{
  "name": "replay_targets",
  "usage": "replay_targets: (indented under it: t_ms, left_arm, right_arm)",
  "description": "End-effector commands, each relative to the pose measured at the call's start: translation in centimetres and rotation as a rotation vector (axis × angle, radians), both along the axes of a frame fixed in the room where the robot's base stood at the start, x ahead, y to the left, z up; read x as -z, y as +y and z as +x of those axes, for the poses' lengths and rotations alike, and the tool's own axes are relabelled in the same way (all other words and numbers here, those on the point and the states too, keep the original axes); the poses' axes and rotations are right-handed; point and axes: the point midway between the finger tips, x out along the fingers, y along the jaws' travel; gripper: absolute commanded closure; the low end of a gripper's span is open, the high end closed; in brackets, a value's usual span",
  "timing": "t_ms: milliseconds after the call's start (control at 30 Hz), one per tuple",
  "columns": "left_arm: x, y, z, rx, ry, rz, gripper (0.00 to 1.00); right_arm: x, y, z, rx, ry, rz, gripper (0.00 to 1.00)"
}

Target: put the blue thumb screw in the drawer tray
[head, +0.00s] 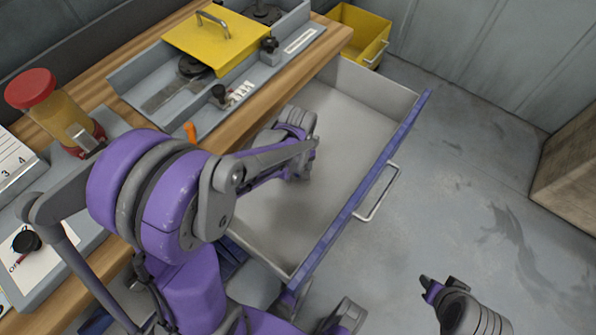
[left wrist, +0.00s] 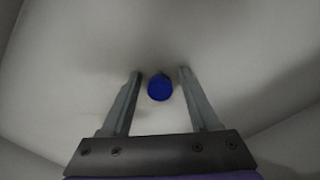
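The blue thumb screw (left wrist: 160,88) shows as a round blue head between the fingers in the left wrist view. I cannot see it in the head view. My left gripper (left wrist: 160,73) is open, one finger on each side of the screw, with a narrow gap on both sides. A pale surface lies beyond the fingers. In the head view my left arm reaches down into the open grey drawer tray (head: 352,120), which has a blue front edge; the fingertips are hidden behind the arm. My right gripper (head: 438,290) is low at the right, above the floor, its fingers unclear.
The wooden bench (head: 325,45) carries a grey organiser with a yellow lid (head: 215,42) and dark knobs. A red-capped jar (head: 52,105) stands at the left. A yellow bin (head: 358,35) is behind the drawer. The drawer's handle (head: 380,192) sticks out over open floor.

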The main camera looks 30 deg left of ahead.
Motion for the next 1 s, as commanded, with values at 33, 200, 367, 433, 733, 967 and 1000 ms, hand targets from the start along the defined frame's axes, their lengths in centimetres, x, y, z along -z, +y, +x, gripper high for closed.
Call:
replay_targets:
  t_ms: [33, 200, 367, 433, 733, 967, 1000]
  left_arm:
    - [0.0, 0.0, 0.0, 0.0, 0.0, 0.0, 0.39]
    - [0.0, 0.0, 0.0, 0.0, 0.0, 0.0, 0.39]
    - [-1.0, 0.0, 0.0, 0.0, 0.0, 0.0, 0.39]
    - [-2.0, 0.0, 0.0, 0.0, 0.0, 0.0, 0.39]
    - [-8.5, 0.1, 0.0, 0.0, 0.0, 0.0, 0.39]
    - [-11.7, 0.1, 0.1, 0.0, 0.0, 0.0, 0.39]
    - [-12.0, 0.1, 0.1, 0.0, 0.0, 0.0, 0.39]
  right_arm:
    - [0.0, 0.0, 0.0, 0.0, 0.0, 0.0, 0.55]
    - [0.0, 0.0, 0.0, 0.0, 0.0, 0.0, 0.55]
    - [-0.6, 0.0, 0.0, 0.0, -0.002, 0.0, 0.55]
    - [-0.8, 0.0, 0.0, 0.0, -0.003, 0.0, 0.55]
    - [-2.3, 0.0, 0.1, 0.0, -0.007, 0.0, 0.55]
    - [-2.8, 0.0, 0.2, 0.0, -0.009, 0.0, 0.55]
    - [-2.9, 0.0, 0.2, 0.0, -0.009, 0.0, 0.55]
